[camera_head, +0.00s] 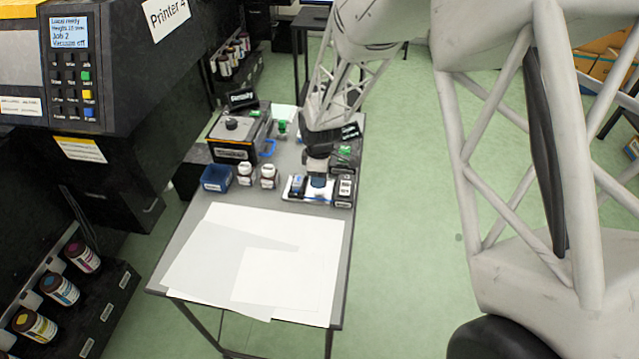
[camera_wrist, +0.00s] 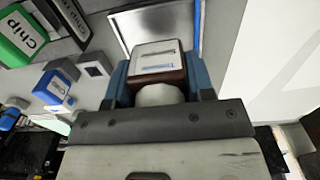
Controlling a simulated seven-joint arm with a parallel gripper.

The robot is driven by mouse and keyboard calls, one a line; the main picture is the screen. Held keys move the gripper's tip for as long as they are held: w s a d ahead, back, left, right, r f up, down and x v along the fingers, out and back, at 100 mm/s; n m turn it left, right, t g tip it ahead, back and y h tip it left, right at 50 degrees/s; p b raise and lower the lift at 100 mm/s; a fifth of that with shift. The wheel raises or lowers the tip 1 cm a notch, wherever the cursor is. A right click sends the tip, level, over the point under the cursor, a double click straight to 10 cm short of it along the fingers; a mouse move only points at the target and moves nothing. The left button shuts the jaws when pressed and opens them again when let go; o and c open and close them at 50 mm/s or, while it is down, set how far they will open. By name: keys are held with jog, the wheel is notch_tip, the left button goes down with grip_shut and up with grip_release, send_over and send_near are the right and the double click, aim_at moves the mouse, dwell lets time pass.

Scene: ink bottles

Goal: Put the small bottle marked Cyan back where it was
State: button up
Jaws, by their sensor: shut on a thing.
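My gripper (camera_head: 318,180) is low over the right part of the table, above a small pale tray (camera_head: 322,197). In the wrist view its two blue fingers (camera_wrist: 160,82) are shut on a small bottle (camera_wrist: 158,63). That bottle has a brown body, a white cap towards the palm and a white label with a blue mark; its print is too small to read. In the head view the gripper hides it. Two similar white-capped bottles stand to the left, one (camera_head: 245,174) beside the blue bin and one (camera_head: 268,177) nearer the tray. I cannot tell whether the held bottle touches anything.
A blue bin (camera_head: 216,178) stands at the table's left edge, before a dark boxy device (camera_head: 235,132). White sheets (camera_head: 250,255) cover the table's front.

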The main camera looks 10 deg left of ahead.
jog(key=shift+f, duration=1.75)
jog(key=shift+f, duration=0.1)
jog(key=o, duration=0.9)
notch_tip(320, 180, up, 12)
jog(key=shift+r, duration=0.1)
